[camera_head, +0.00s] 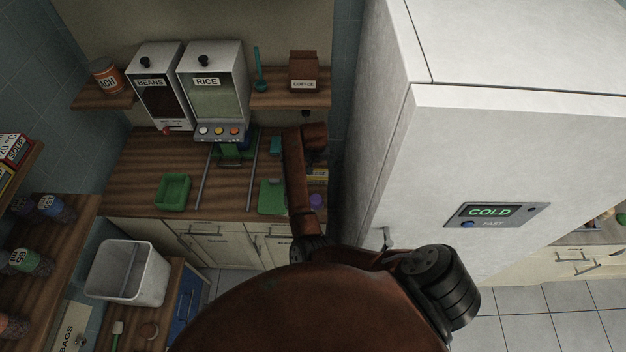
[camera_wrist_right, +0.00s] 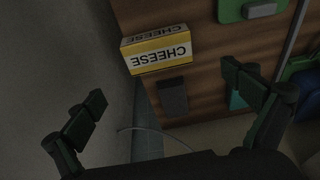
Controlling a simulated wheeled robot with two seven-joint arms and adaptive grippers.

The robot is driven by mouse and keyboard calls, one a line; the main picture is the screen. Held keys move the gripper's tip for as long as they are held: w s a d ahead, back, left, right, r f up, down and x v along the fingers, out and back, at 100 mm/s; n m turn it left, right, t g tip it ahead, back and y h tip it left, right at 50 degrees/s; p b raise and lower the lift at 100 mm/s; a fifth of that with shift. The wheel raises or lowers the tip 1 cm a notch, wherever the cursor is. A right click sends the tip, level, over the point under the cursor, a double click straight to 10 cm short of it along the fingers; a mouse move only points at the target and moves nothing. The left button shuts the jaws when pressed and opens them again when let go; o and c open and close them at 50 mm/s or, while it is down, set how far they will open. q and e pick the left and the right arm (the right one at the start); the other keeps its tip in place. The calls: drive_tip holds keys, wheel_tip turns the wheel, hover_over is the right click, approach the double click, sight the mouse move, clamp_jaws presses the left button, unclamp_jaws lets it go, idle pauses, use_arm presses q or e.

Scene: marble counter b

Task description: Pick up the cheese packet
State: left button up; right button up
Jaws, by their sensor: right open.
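The cheese packet (camera_wrist_right: 157,52) is a yellow and white box with black lettering. It lies on the wooden counter, its lettering upside down in the right wrist view. In the head view, a yellow part of it (camera_head: 318,175) shows just right of my right arm, which hides the rest. My right gripper (camera_wrist_right: 164,88) is open and empty, its fingers spread wide. The packet appears beyond the gap between the fingertips, apart from them. In the head view my arm mostly hides this gripper. My left gripper is not in view.
A green board (camera_head: 271,197) lies left of the packet. A dark block (camera_wrist_right: 172,97) is close to the packet in the wrist view. The tall white fridge (camera_head: 400,150) bounds the counter on the right. A green tray (camera_head: 174,192) stands at the left, with bare counter around it.

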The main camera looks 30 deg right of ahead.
sight(315, 174)
drive_tip(key=shift+w+f, duration=0.15)
drive_tip(key=shift+f, duration=0.3)
drive_tip(key=x, duration=0.2)
drive_tip(key=p+x, duration=0.1)
drive_tip(key=x, duration=0.1)
drive_tip(key=s+x, duration=0.1)
drive_tip(key=x, duration=0.2)
drive_tip(key=shift+a+f, duration=0.1)
drive_tip(key=c, duration=1.4)
drive_tip(key=shift+w, duration=0.1)
